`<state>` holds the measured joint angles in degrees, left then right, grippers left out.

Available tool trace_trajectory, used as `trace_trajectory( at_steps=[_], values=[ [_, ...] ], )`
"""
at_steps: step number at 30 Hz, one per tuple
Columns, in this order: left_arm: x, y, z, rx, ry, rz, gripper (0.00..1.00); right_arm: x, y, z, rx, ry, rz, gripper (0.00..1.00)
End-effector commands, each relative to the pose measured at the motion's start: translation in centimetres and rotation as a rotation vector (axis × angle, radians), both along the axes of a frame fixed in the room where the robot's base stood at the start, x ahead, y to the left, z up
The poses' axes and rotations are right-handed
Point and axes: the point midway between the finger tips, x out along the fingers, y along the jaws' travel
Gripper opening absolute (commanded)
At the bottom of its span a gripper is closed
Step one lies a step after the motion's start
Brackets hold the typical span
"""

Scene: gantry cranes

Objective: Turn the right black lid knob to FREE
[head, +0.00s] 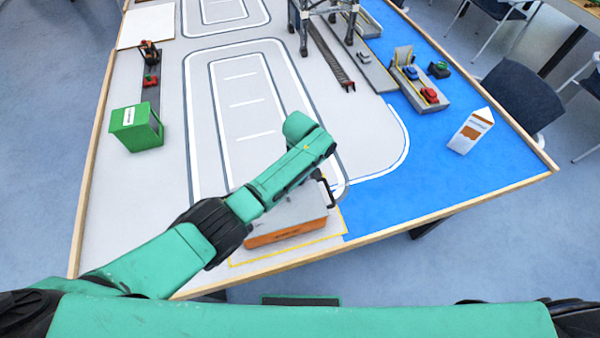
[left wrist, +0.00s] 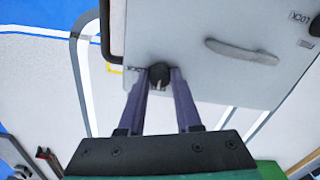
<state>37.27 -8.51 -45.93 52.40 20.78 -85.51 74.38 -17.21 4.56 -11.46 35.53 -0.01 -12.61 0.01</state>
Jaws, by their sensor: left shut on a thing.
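The orange case (head: 287,233) with a grey lid (head: 290,208) stands at the table's near edge, partly under my left arm. In the left wrist view the grey lid (left wrist: 165,35) carries a black knob (left wrist: 159,74) near its edge. My left gripper (left wrist: 160,80) has its two fingers on either side of this knob and is shut on it. A small label beside the knob is partly covered and I cannot read it. In the head view my forearm and wrist hide the gripper and knob. My right gripper is in neither view.
A grey handle (left wrist: 240,50) lies across the lid, and a black side handle (head: 331,192) is on the case's right. A LOCK label (left wrist: 299,17) shows at the lid's far corner. A green container (head: 135,128) and white carton (head: 471,131) stand well away.

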Motion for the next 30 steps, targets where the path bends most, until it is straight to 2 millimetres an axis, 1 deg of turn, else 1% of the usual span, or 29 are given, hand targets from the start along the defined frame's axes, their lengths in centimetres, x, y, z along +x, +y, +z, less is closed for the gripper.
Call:
trace_trajectory(
  at_steps=[6,19,20,21,22,30],
  values=[
    [0.06,-0.08,0.15,-0.001,-0.002,0.050,0.00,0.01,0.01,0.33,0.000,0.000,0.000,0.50],
    [0.10,-0.06,0.12,-0.001,-0.003,0.059,0.00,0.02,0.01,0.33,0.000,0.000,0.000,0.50],
    [0.10,-0.06,0.12,-0.001,-0.003,0.059,0.37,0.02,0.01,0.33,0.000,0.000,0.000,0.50],
    [0.10,-0.06,0.12,-0.001,-0.003,0.059,0.52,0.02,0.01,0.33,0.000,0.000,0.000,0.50],
    [0.10,-0.06,0.11,-0.001,-0.003,0.059,0.63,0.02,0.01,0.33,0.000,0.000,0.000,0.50],
    [0.05,-0.02,0.05,0.000,-0.001,0.059,0.63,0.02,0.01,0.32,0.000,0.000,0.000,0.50]
  ],
)
